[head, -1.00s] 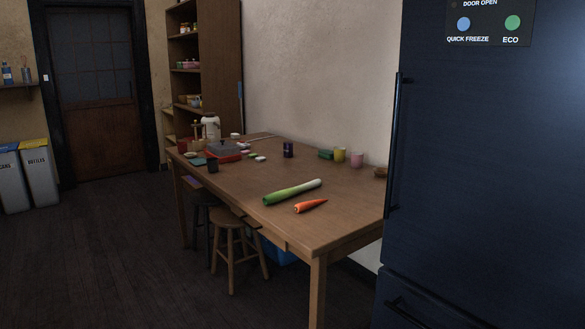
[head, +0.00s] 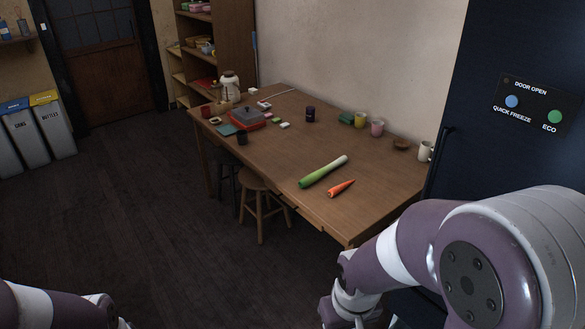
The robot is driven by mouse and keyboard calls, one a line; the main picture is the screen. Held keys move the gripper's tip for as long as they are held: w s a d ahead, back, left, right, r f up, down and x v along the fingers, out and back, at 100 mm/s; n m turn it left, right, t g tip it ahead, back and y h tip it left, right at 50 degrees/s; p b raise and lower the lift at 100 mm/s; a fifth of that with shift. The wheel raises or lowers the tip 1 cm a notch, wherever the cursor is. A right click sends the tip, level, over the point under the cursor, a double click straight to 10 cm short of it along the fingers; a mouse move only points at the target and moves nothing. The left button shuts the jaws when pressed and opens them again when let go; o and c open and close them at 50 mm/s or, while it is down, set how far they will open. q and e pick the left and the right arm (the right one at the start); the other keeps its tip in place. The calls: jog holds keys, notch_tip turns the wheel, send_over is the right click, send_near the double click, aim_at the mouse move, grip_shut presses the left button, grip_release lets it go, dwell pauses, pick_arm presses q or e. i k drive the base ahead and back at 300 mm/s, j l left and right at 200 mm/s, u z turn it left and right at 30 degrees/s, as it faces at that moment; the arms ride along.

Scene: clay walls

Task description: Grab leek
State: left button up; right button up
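The leek (head: 323,172) lies on the wooden table (head: 262,151), near its front right part. It has a green end towards the front and a white end towards the wall. A carrot (head: 341,188) lies just to its right, apart from it. My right arm comes in at the lower right, in front of the table's near corner. Its gripper end is partly cut off by the bottom edge and its fingers cannot be made out. My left arm shows only at the lower left corner, and its gripper is out of view. Neither arm touches the leek.
Cups, a bowl (head: 402,144) and a white mug (head: 425,151) stand along the table's wall side. A red box (head: 246,121) and a jug (head: 230,87) stand at the far end. A stool (head: 262,207) stands at the front. The dark fridge (head: 500,150) is close on the right.

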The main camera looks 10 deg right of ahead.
aim_at(308, 180)
jog(key=i+j+u, duration=0.1)
jog(key=i+j, duration=0.25)
jog(key=i, duration=0.15)
jog(key=i+j+u, duration=0.1)
jog(key=i+j, duration=0.2)
jog(key=i, duration=0.2)
jog(key=i+j+u, duration=0.1)
jog(key=i+j, duration=0.2)
jog(key=i, duration=0.2)
jog(key=i+z, duration=0.55)
jog(key=z, duration=0.25)
jog(key=i+j+z, duration=0.15)
jog(key=i+z, duration=0.25)
jog(key=i+j+z, duration=0.1)
jog(key=j+z, duration=0.15)
jog(key=z, duration=0.15)
jog(key=i+z, duration=0.25)
jog(key=z, duration=0.25)
jog(key=i+j+z, duration=0.2)
jog(key=z, duration=0.3)
jog(key=i+j+z, duration=0.2)
jog(key=z, duration=0.3)
jog(key=i+j+z, duration=0.15)
jog(key=j+z, duration=0.35)
jog(key=i+j+z, duration=0.1)
jog(key=j+z, duration=0.15)
jog(key=z, duration=0.25)
